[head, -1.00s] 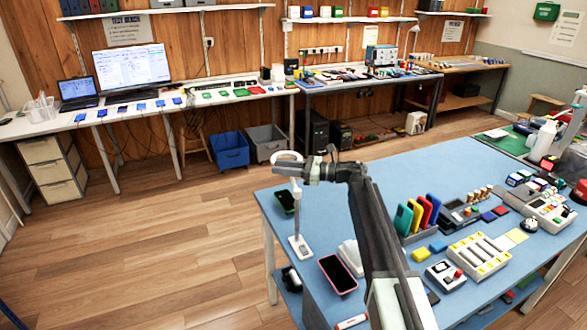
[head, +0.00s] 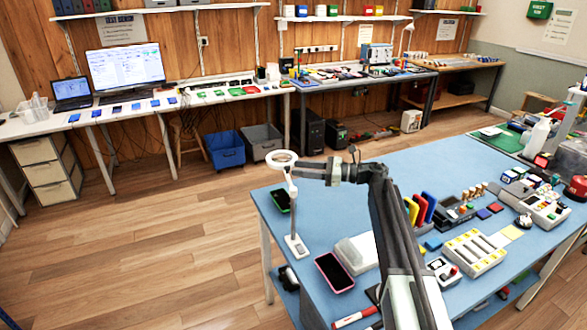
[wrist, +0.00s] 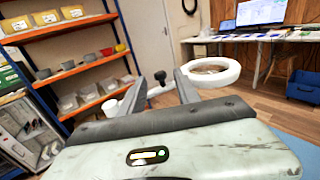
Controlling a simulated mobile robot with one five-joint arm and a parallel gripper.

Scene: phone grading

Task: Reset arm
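My gripper (head: 299,170) is held above the left part of the blue table (head: 400,165), with my arm bent at the elbow to its right. In the head view its tips point left, close to the white ring of the magnifier lamp (head: 283,158), and partly overlap it. The lamp's ring also shows in the wrist view (wrist: 212,72), to the right of the fingers. I cannot tell whether ring and gripper touch.
A phone with a pink edge (head: 335,272) and a green-edged phone (head: 280,200) lie on the table's left side. Open floor (head: 150,260) lies left.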

